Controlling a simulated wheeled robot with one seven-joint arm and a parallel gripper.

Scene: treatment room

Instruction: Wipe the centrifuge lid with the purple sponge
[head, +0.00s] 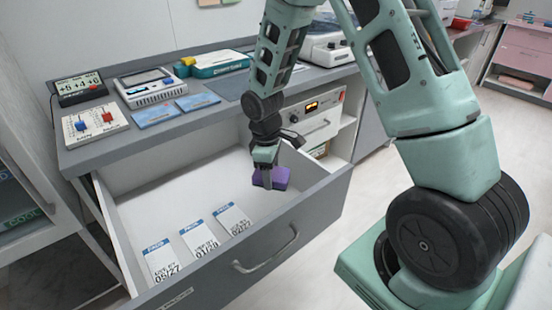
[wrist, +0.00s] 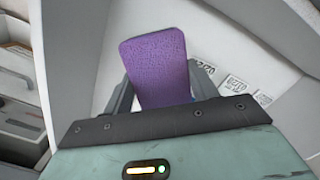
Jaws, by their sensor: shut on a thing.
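The purple sponge (head: 279,178) is held in my gripper (head: 266,177), inside or just over the right part of the open drawer (head: 322,190). I cannot tell whether it touches the drawer floor. In the wrist view the sponge (wrist: 157,65) stands up between the two grey fingers of my gripper (wrist: 162,90), which are shut on its sides. A white device (head: 328,48) on the counter at the back, partly hidden by my arm, may be the centrifuge. Its lid cannot be made out clearly.
White packs (head: 198,239) lie in the drawer's front. On the counter stand a clock display (head: 79,88), a switch box (head: 95,124), a grey meter (head: 147,87), blue cards (head: 156,115) and a teal case (head: 214,64). A panelled unit (head: 314,112) sits below the counter.

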